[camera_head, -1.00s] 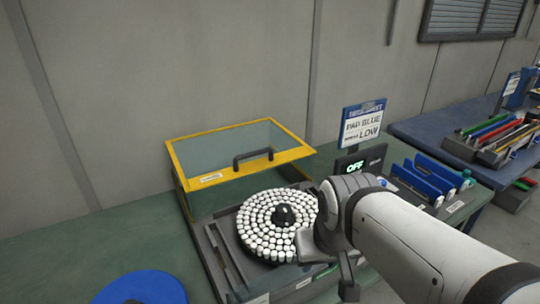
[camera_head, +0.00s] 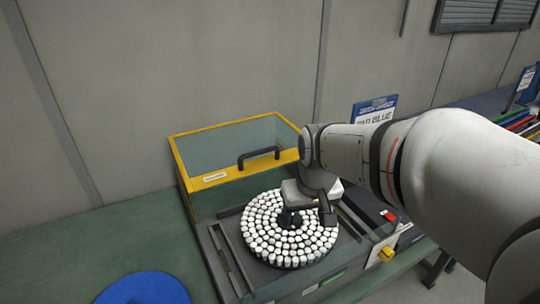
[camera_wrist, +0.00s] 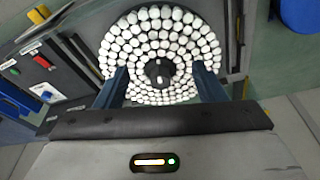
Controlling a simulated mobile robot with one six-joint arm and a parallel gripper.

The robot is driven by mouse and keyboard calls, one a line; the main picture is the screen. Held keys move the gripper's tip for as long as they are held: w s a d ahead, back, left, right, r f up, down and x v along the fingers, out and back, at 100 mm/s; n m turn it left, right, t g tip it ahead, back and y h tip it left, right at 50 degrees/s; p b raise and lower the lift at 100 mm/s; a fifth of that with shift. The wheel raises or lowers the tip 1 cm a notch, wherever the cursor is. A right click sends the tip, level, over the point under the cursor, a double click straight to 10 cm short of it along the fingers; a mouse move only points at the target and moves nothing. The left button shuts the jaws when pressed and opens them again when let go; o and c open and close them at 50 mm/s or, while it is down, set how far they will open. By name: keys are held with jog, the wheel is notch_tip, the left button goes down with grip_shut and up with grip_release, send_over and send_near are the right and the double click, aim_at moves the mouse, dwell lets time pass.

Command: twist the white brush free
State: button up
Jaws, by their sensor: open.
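The white brush (camera_head: 262,233) is a round disc of dense white tufts with a black hub at its centre. It lies flat in the machine bed, under the raised yellow-framed lid. It also shows in the wrist view (camera_wrist: 125,45), with the black hub (camera_wrist: 159,73) in full sight. My gripper (camera_head: 290,219) is above the brush near the hub, and my wrist hides part of the brush's far right. In the wrist view my gripper's two dark blue fingers (camera_wrist: 163,75) are apart, one on each side of the hub, with nothing held. I cannot tell whether they touch the tufts.
The machine's yellow-framed clear lid (camera_head: 238,145) stands open behind the brush, with a black handle. A yellow knob (camera_head: 386,254) and a red switch (camera_head: 389,215) are on the machine's right. A blue disc (camera_head: 143,289) lies on the green bench at left, with free bench around it.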

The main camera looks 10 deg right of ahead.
jog(key=shift+n+g, duration=0.3)
jog(key=shift+g, duration=0.1)
jog(key=w+f, duration=0.1)
jog(key=w, duration=0.2)
jog(key=w+f, duration=0.1)
jog(key=w, duration=0.3)
jog(key=w+f+p, duration=0.1)
jog(key=w+f, duration=0.1)
jog(key=w, duration=0.1)
jog(key=shift+w+d+f, duration=0.1)
jog(key=shift+w, duration=0.3)
jog(key=shift+w+f, duration=0.25)
jog(key=f, duration=0.5)
jog(key=w+f+p, duration=0.1)
jog(key=f, duration=0.1)
jog(key=shift+f, duration=0.25)
grip_shut()
